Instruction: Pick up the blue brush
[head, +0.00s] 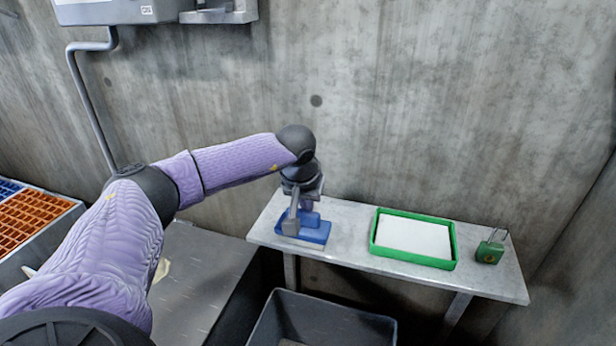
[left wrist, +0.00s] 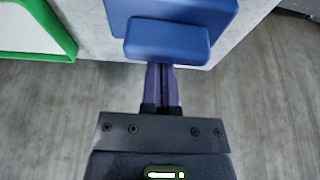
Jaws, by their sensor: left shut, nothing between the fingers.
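The blue brush (head: 318,232) lies on the left end of the pale table, with a flat wide base and a smaller raised blue block on top. It also shows at the top of the left wrist view (left wrist: 165,40), close in front of the fingers. My left gripper (head: 304,207) is above and beside the brush in the head view and hides part of it. In the left wrist view the left gripper's fingers (left wrist: 162,70) are together and empty, their tips at the near edge of the raised block. I cannot tell whether they touch it. My right gripper is not in view.
A green-rimmed tray (head: 374,240) with a white sheet and a green padlock (head: 489,252) stand to the right on the table (head: 350,252). A dark open bin (head: 320,318) is below the front edge. A concrete wall is behind.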

